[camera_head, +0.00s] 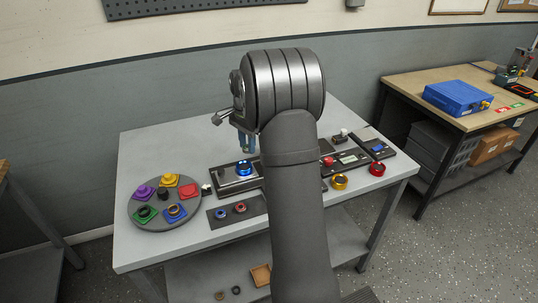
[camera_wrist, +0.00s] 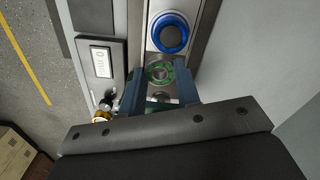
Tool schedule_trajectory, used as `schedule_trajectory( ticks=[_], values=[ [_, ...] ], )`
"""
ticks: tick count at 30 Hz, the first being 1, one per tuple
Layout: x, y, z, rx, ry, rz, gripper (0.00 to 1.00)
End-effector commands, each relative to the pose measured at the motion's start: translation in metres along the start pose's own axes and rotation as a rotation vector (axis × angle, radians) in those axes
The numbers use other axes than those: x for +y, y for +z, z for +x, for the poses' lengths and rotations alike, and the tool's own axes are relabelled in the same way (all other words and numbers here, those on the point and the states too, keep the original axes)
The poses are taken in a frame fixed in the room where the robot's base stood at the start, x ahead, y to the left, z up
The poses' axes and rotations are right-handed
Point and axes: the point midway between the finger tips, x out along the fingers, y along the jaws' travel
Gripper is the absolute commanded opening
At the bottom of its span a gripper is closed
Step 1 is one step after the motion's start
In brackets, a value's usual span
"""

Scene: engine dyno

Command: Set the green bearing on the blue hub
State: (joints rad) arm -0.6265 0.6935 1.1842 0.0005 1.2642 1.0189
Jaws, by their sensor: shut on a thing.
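The green bearing (camera_wrist: 160,72) is a small ring with a grey middle, seen between the fingertips in the wrist view. My gripper (camera_wrist: 158,84) is shut on it. The blue hub (camera_wrist: 169,33) is a blue ring with a dark middle on a metal plate, just beyond the bearing in the wrist view, and the two appear apart. In the head view the blue hub (camera_head: 244,168) sits on a dark fixture, and my gripper (camera_head: 246,143) points down above it. I cannot make out the bearing clearly in the head view.
A round grey turntable (camera_head: 164,222) with several coloured pads stands at left. A dark mat (camera_head: 238,211) holds a blue and a red ring. A yellow ring (camera_head: 340,181) and a red ring (camera_head: 377,169) stand at right. A labelled dark panel (camera_wrist: 101,62) lies beside the fixture.

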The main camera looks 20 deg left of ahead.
Motion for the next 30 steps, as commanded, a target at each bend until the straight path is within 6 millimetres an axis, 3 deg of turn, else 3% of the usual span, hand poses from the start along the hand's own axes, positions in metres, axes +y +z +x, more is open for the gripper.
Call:
schedule_trajectory(
  ticks=[6,30],
  values=[
    [-0.02,0.005,0.003,0.0,0.0,0.0,0.07],
    [-0.019,0.005,0.062,0.0,0.0,0.0,0.07]
  ],
)
